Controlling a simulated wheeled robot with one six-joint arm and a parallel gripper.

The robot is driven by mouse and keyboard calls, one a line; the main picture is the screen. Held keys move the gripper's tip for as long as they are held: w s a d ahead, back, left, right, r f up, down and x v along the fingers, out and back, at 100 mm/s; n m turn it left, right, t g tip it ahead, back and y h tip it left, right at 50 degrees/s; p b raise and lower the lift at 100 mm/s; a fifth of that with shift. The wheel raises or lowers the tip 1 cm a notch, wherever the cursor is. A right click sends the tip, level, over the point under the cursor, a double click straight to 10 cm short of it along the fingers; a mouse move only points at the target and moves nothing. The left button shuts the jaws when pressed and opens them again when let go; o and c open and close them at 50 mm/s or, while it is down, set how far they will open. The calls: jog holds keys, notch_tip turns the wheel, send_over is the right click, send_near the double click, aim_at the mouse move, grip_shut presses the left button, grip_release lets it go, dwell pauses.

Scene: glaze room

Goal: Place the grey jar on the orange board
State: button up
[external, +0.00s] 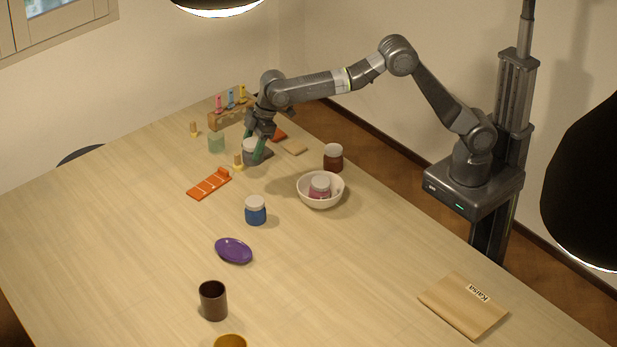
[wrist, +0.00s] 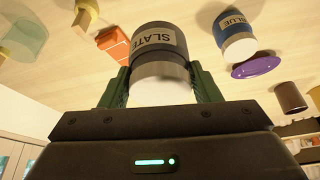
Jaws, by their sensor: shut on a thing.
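The grey jar (wrist: 158,42), with a pale lid and a label reading SLATE, is between the green fingers of my gripper (wrist: 160,78). In the external view my gripper (external: 257,145) is shut on it at the far part of the table; the jar's pale lid (external: 249,145) shows, and the rest is partly hidden. I cannot tell whether its base touches the table. A flat orange piece with white lines (external: 209,184) lies to the lower left of the jar.
A tan piece (external: 294,147), a white bowl (external: 311,201) with a pink jar, a brown jar (external: 333,158) and a blue jar (external: 255,211) are to the right or nearer. The left table is clear.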

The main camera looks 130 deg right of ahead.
jog(key=w+d+r+p, duration=0.2)
jog(key=w+d, duration=0.2)
jog(key=d, duration=0.5)
send_over(224, 172)
notch_tip(224, 172, down, 10)
jog(key=shift+d+r, duration=0.1)
jog(key=shift+r, duration=0.15)
jog(key=shift+f, duration=0.2)
jog(key=o, duration=1.1)
jog(key=shift+r, duration=0.1)
jog(key=b+v, duration=0.1)
jog(key=v, duration=1.1)
jog(key=shift+r+b, duration=0.15)
jog(key=shift+b, duration=0.2)
